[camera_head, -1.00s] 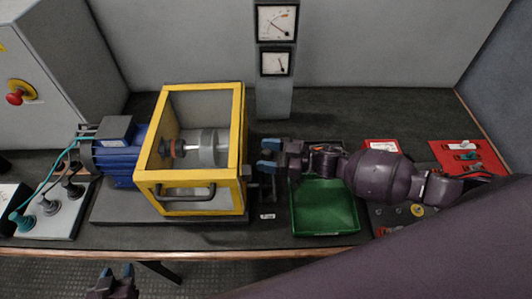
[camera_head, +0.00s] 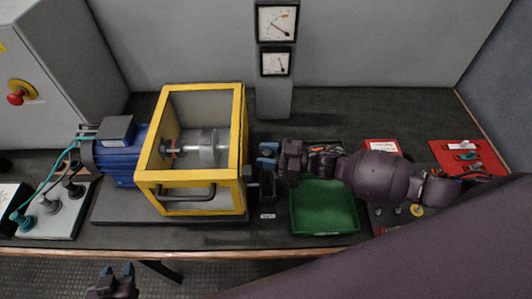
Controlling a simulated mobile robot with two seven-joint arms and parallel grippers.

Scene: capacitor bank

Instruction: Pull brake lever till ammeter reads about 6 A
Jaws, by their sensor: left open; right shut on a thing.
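The brake lever (camera_head: 267,186) is a dark upright part at the right side of the yellow-framed machine guard (camera_head: 243,130), above a small white label. My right gripper (camera_head: 266,157) reaches in from the right and is shut at the lever's upper end; its blue fingertips hide the grip. Two dial meters sit on the grey post: an upper one (camera_head: 277,22) and a lower one (camera_head: 276,62). Their lettering is too small to tell which is the ammeter or its reading. My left gripper (camera_head: 117,273) is open and empty at the bottom left, below the table's front edge.
A blue motor (camera_head: 118,162) adjoins the guard on the left. A green tray (camera_head: 324,210) lies under my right forearm. A red mat (camera_head: 468,155) with small items is at the right. A cabinet with a red knob (camera_head: 17,97) stands at the left.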

